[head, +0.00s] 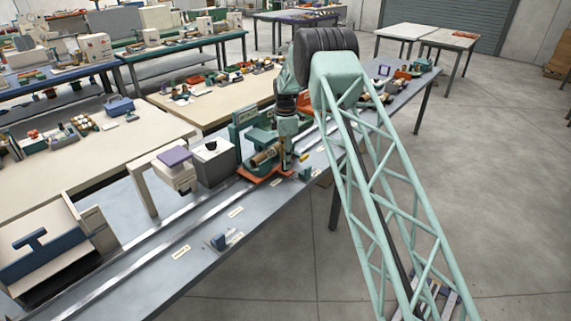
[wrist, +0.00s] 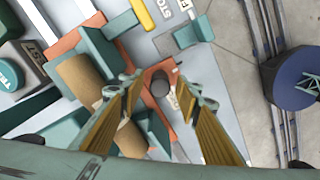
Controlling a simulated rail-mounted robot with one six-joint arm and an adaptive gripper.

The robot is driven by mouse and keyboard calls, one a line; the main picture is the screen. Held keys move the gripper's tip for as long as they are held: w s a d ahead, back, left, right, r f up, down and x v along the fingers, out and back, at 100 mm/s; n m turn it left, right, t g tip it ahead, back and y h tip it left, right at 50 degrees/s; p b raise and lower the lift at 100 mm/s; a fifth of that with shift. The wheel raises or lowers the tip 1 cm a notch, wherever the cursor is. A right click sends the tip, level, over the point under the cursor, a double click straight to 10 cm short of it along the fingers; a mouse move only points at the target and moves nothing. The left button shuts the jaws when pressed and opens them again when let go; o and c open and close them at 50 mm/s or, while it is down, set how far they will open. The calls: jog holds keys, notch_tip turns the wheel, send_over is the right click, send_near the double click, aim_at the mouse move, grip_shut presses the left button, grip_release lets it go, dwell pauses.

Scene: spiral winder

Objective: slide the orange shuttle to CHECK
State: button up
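The orange shuttle (head: 262,178) sits on the metal rail of the long grey bench and carries brown rolls in a teal cradle. In the wrist view its orange base (wrist: 64,40) runs diagonally under the brown rolls (wrist: 85,78). A dark round knob (wrist: 160,82) stands at the shuttle's edge. My gripper (head: 287,168) points down over the shuttle's right side. In the wrist view my gripper (wrist: 157,76) is open, with its two fingers on either side of the knob. I cannot tell whether either finger touches it. No CHECK label is legible.
The rail (head: 190,218) runs along the bench with small white labels (head: 180,251) beside it. A blue-grey block (head: 221,241) stands near the front edge. The floor at right is open.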

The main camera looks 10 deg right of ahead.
notch_tip(320, 180, up, 10)
jog(key=shift+f, duration=0.1)
dwell(0.4)
dwell(0.4)
